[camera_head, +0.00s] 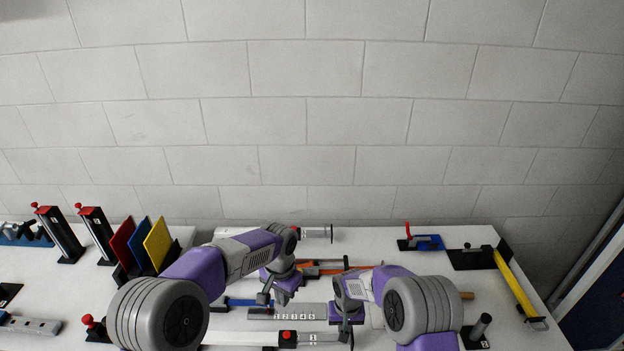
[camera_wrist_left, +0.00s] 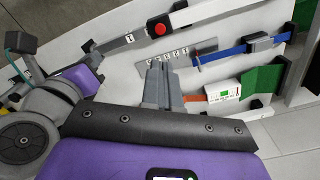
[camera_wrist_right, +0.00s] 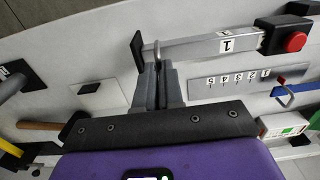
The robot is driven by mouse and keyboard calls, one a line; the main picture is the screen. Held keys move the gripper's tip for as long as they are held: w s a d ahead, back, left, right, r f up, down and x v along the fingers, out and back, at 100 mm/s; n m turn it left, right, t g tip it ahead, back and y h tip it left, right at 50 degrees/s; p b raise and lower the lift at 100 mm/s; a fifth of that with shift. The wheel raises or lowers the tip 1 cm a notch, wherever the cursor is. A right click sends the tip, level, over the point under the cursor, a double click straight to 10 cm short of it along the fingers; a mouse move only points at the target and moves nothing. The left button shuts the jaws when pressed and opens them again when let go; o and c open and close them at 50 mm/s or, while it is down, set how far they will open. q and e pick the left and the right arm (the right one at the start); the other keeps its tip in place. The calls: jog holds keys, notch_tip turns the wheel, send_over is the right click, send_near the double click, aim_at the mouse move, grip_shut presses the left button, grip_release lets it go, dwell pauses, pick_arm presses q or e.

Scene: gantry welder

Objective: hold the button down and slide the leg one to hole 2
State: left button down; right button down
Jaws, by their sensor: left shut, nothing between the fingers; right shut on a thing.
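Leg one is a silver bar labelled 1 (camera_wrist_right: 225,44); it also shows in the head view (camera_head: 320,338) and left wrist view (camera_wrist_left: 120,44). A red button (camera_wrist_right: 296,41) sits on a black block at one end of the bar; it also shows in the left wrist view (camera_wrist_left: 158,29). A dark end plate and a thin metal loop (camera_wrist_right: 157,52) are at the other end. My right gripper (camera_wrist_right: 158,68) is shut on this loop. My left gripper (camera_head: 264,298) is shut and empty, above the numbered plate (camera_head: 260,313), apart from the button. Holes in the bar cannot be made out.
A blue bar (camera_wrist_left: 232,49) with a black slider lies near the numbered plate. A white box (camera_wrist_left: 226,92) and green parts are beyond. A wooden handle (camera_wrist_right: 38,126) lies on the other side. Coloured panels (camera_head: 157,243) stand at the left.

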pick_arm(q)
jog(key=shift+r, duration=0.65)
jog(key=shift+f, duration=0.1)
pick_arm(e)
jog(key=shift+d, duration=0.5)
jog(key=c, duration=0.8)
grip_release()
jog(key=shift+o, duration=0.2)
pick_arm(q)
jog(key=shift+f, duration=0.2)
pick_arm(e)
notch_tip(320, 180, up, 8)
jog(key=shift+f, duration=0.2)
